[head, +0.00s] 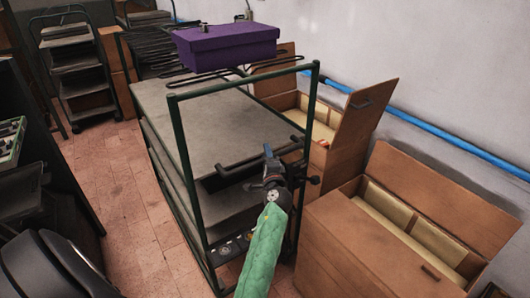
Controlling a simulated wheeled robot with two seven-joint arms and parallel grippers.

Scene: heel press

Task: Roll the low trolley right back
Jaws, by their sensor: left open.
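A trolley with a dark green tube frame (187,165) and grey decks stands in the middle of the head view. Its top deck (195,125) is mostly bare. A dark bar handle (235,165) crosses its near end. My left gripper (276,164), on the arm in a green sleeve, is open at the right part of this handle. It overlaps the bar in the picture; I cannot tell whether it touches. The trolley's wheels are hidden. My right gripper is not in view.
A purple box (226,46) sits at the trolley's far end. Open wooden cabinets (360,245) stand close on the right, before a wall with a blue pipe (440,137). Tiled floor (115,180) is clear on the left. A dark shelved cart (77,65) stands at the back left.

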